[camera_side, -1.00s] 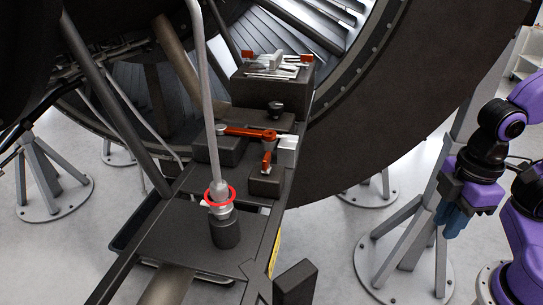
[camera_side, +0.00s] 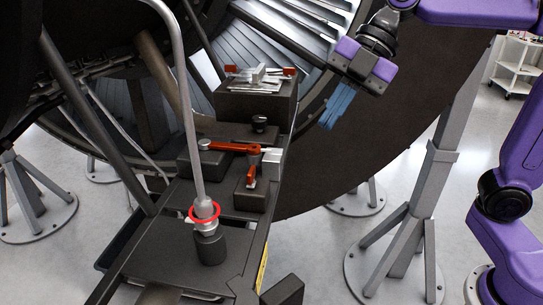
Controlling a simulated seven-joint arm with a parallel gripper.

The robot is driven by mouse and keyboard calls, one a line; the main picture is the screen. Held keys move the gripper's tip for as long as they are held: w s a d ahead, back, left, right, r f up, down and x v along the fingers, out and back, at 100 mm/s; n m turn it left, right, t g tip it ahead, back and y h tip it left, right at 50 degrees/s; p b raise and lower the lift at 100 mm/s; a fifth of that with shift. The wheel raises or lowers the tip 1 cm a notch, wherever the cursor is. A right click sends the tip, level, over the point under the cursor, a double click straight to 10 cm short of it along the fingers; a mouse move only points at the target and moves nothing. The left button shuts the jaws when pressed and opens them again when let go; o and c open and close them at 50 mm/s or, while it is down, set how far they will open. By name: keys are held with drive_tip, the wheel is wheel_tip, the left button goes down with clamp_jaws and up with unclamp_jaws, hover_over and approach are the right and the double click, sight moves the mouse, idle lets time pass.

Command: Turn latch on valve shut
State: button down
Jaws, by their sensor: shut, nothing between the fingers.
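An orange-red lever (camera_side: 230,147) lies flat across dark blocks on the bench, its round pivot at the right end. A second, short orange-red handle (camera_side: 250,176) stands on a small dark block just below that pivot. I cannot tell for sure which of these is the valve's latch. A grey pipe ends in a fitting with a red ring (camera_side: 204,213) at the front of the bench. My gripper (camera_side: 328,119), with blue fingers, is shut and empty. It hangs in the air up and to the right of the levers, apart from them.
A dark raised box (camera_side: 255,103) with metal parts and red tabs stands at the back of the bench. The large dark engine ring (camera_side: 410,110) curves behind my gripper. The grey pipe (camera_side: 185,100) rises left of the levers. Grey support stands (camera_side: 425,200) are on the right.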

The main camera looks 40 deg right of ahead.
approach(255, 183)
drive_tip(key=x, duration=0.5)
drive_tip(key=shift+n, duration=0.3)
